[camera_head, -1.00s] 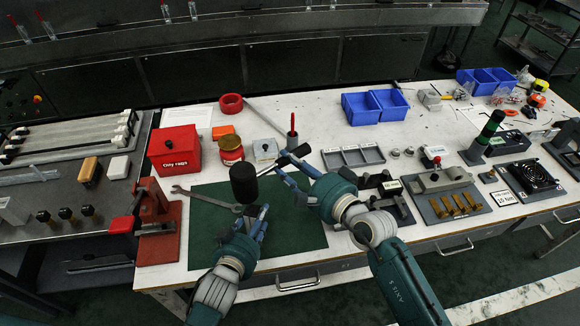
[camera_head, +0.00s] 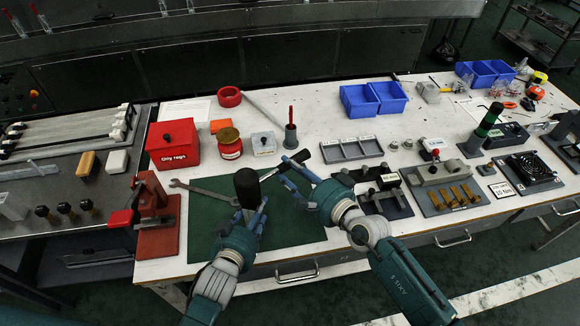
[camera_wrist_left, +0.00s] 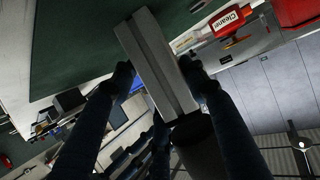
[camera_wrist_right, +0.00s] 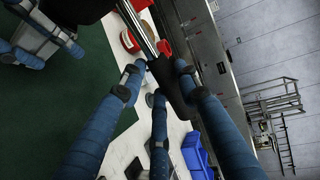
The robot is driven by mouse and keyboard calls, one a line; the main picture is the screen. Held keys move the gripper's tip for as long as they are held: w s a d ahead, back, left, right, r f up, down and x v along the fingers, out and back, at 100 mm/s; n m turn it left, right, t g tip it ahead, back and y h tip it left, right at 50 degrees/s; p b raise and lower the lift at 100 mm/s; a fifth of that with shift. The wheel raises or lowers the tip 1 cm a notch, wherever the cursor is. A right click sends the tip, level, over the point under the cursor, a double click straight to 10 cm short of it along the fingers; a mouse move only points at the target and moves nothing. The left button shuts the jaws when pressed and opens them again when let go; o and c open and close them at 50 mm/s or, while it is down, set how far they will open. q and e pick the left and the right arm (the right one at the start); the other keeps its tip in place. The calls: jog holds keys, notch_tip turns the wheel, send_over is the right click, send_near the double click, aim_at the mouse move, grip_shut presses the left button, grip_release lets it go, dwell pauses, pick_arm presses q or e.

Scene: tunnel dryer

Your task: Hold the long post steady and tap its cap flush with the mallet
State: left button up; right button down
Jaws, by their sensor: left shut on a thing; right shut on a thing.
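My left gripper (camera_head: 252,214) is shut on the long post, low over the green mat (camera_head: 205,225). In the left wrist view the post (camera_wrist_left: 152,60) is a grey grooved bar between the fingers. My right gripper (camera_head: 286,168) is shut on the mallet's black grip (camera_head: 298,157). A thin metal shaft runs from the grip to the black mallet head (camera_head: 247,186), which sits over the post's top. The shaft (camera_wrist_right: 137,30) also shows in the right wrist view. The cap cannot be made out behind the head, and I cannot tell whether the head touches it.
A wrench (camera_head: 203,192) lies on the mat. A red clamp stand (camera_head: 154,215) is at left, with a red rag box (camera_head: 173,146) behind. A grey divided tray (camera_head: 351,150) and a black fixture (camera_head: 382,196) stand to the right. A cup with a red handle (camera_head: 290,135) is behind.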

dwell(0.6)
jog(key=shift+f, duration=1.2)
jog(key=shift+s, duration=0.1)
jog(key=shift+r, duration=0.75)
